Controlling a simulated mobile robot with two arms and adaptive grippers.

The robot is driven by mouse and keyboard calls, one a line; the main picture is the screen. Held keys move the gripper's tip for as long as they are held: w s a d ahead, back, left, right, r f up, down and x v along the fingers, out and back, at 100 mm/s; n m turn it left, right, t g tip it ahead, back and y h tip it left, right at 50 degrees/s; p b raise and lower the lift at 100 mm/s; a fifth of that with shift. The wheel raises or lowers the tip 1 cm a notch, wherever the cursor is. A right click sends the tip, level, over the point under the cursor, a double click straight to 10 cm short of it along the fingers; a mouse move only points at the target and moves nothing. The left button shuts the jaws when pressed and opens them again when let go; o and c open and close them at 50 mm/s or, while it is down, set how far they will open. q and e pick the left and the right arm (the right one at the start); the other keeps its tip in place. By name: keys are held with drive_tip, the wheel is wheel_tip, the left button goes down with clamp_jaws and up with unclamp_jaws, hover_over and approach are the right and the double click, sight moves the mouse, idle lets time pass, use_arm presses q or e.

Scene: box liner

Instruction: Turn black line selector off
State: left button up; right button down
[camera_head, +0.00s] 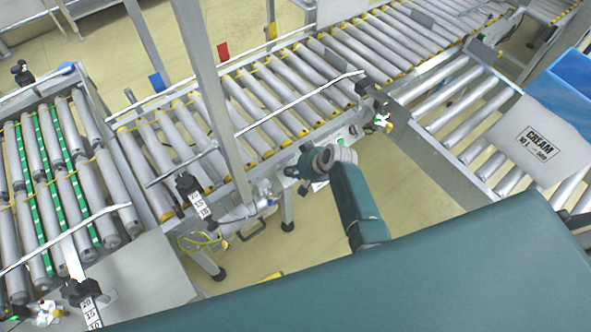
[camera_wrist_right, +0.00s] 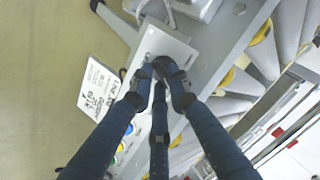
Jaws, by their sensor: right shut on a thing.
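In the right wrist view, the dark fingers of my right gripper (camera_wrist_right: 160,78) are drawn together at a small metal control plate (camera_wrist_right: 172,46). They are shut on the black line selector, which is mostly hidden between the fingertips; I cannot tell which way it is turned. In the head view, my right gripper (camera_head: 296,171) is at the side of the conveyor frame, largely hidden behind my own wrist. My left gripper is not in view.
A white label (camera_wrist_right: 99,88) and coloured buttons (camera_wrist_right: 121,148) are close to the fingers. The roller conveyor (camera_head: 270,105) runs just behind the gripper. Open floor (camera_head: 425,185) lies between the conveyors.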

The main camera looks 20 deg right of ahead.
drive_tip(key=n+h+p, duration=0.1)
drive_tip(key=n, duration=0.5)
drive_tip(key=shift+a, duration=0.1)
drive_tip(key=shift+s+f, duration=0.1)
idle(0.5)
drive_tip(key=c, duration=1.7)
unclamp_jaws()
drive_tip(key=shift+o, duration=0.2)
drive_tip(key=shift+r, duration=0.2)
drive_tip(key=v, duration=1.1)
drive_tip(key=shift+r, duration=0.3)
drive_tip(key=shift+s, duration=0.15)
